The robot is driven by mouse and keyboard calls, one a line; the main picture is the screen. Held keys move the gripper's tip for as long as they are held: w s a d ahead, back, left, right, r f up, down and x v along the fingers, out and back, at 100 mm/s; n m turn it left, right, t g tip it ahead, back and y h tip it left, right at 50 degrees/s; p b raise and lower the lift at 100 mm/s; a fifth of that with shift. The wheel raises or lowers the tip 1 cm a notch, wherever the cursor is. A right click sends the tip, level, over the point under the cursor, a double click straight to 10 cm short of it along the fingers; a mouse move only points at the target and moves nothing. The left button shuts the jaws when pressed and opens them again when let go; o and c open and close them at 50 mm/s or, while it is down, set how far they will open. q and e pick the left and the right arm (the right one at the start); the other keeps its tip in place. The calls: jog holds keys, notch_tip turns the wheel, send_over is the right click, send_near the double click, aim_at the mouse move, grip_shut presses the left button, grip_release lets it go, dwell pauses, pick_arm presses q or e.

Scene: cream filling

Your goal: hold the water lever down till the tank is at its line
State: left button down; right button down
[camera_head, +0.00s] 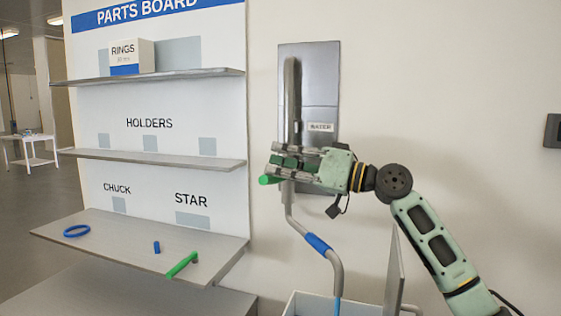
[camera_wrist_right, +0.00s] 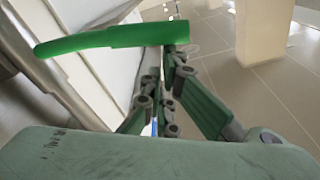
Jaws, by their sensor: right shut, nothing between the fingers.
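The water panel (camera_head: 320,90) is a grey metal plate on the wall with a "WATER" label and a grey pipe (camera_head: 292,95). The green lever (camera_head: 267,180) is mostly hidden behind my right gripper (camera_head: 274,161) in the head view. In the wrist view the lever (camera_wrist_right: 110,40) runs across the fingertips. My right gripper is shut and empty, against or very close to the lever; contact is unclear. The pipe bends down past a blue band (camera_head: 318,243) into the open tank (camera_head: 305,303). A blue streak (camera_head: 337,307) below its end looks like water. The tank's line and level are out of view.
The parts board (camera_head: 180,100) with shelves stands at left. A blue ring (camera_head: 77,231), a small blue piece (camera_head: 157,247) and a green bar (camera_head: 181,264) lie on its lowest shelf. A grey upright panel (camera_head: 394,275) rises beside the tank, near my right arm.

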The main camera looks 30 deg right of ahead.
jog(key=shift+f, duration=0.1)
dwell(0.8)
jog(key=v, duration=1.2)
dwell(1.4)
jog(key=w+r+p, duration=0.4)
jog(key=r+p, duration=0.1)
jog(key=r, duration=0.1)
jog(key=shift+w+d+r, duration=0.25)
jog(key=shift+w+d, duration=0.05)
jog(key=shift+d, duration=0.1)
jog(key=shift+w, duration=0.1)
